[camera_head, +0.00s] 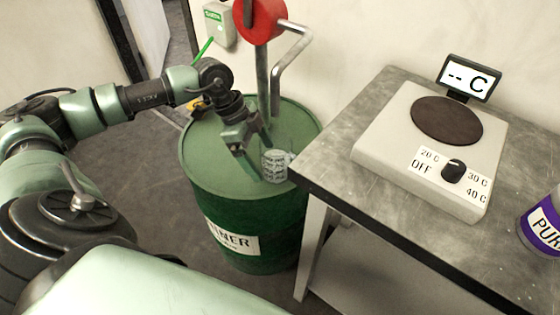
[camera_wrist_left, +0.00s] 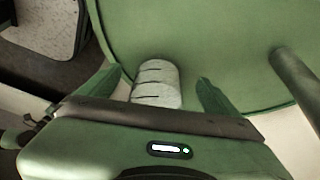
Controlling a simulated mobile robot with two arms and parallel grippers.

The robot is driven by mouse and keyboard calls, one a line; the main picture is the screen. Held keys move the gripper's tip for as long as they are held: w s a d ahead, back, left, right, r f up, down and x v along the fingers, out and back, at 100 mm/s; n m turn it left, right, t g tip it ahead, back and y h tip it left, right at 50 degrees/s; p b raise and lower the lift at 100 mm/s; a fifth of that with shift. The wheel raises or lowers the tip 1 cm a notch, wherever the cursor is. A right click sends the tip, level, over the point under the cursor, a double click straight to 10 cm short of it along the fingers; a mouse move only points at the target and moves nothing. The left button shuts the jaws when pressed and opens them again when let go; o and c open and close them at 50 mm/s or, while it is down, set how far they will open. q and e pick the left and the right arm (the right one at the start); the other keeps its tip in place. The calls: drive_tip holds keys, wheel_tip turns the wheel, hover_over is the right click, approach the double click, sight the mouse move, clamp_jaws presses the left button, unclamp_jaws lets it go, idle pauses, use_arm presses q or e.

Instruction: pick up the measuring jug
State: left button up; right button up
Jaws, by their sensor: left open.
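The measuring jug (camera_head: 274,166) is a small pale grey cup with dark marks. It stands on top of the green drum (camera_head: 205,160), near the table's corner. In the left wrist view the jug (camera_wrist_left: 157,84) shows between the two fingers, with space on both sides. My left gripper (camera_head: 254,152) is open, over the drum top and right by the jug; the fingers point at it. I cannot tell whether a finger touches it. The gripper partly hides the jug's left side in the head view. My right gripper is not in view.
A pump with a red wheel (camera_head: 259,20) and a bent grey spout (camera_head: 292,58) rises from the drum behind the jug. To the right a grey metal table (camera_head: 335,165) bears a hot plate (camera_head: 405,150) and a purple-labelled container (camera_head: 541,226).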

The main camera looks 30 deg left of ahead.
sight(280, 160)
use_arm(q)
drive_tip(key=d, duration=0.1)
drive_tip(key=w+d, duration=0.1)
drive_tip(key=d, duration=0.2)
drive_tip(key=shift+w, duration=0.25)
drive_tip(key=shift+w+d+f, duration=0.15)
drive_tip(key=shift+d+f, duration=0.2)
drive_tip(key=shift+f, duration=0.2)
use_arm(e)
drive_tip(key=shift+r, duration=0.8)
use_arm(q)
drive_tip(key=shift+c, duration=0.2)
drive_tip(key=c, duration=1.5)
drive_tip(key=shift+c, duration=0.9)
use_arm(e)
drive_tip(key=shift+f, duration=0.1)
use_arm(q)
drive_tip(key=shift+r, duration=0.15)
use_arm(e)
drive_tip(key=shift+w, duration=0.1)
